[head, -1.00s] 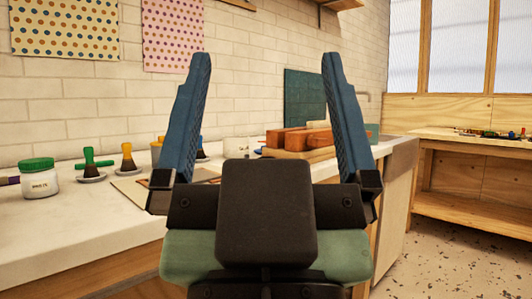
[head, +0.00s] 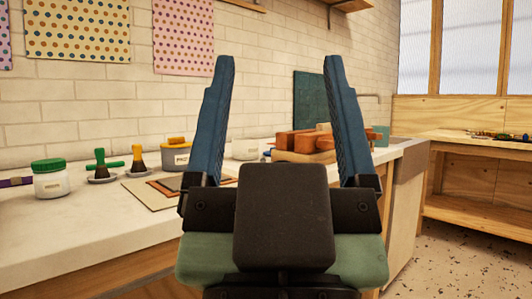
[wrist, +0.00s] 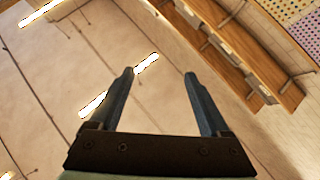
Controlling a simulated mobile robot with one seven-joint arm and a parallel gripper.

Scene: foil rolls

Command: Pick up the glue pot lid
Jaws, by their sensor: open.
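A white jar (head: 53,184) with a green lid (head: 48,164) stands on the counter at the far left of the head view. A grey pot (head: 177,159) with a paper label and an orange-yellow top (head: 176,142) stands further back, partly behind my left finger. I cannot tell for sure which of these is the glue pot. My gripper (head: 280,62) is open and empty, fingers pointing up, in front of the counter and to the right of both pots. In the wrist view my gripper (wrist: 160,75) is open with nothing between the fingers; no pot or lid shows there.
Flat sheets (head: 150,195) lie before the grey pot. Reddish-brown blocks (head: 305,142) lie behind my gripper. The counter's front left (head: 90,235) is clear. The wrist view shows ceiling lights and wall shelves (wrist: 225,50).

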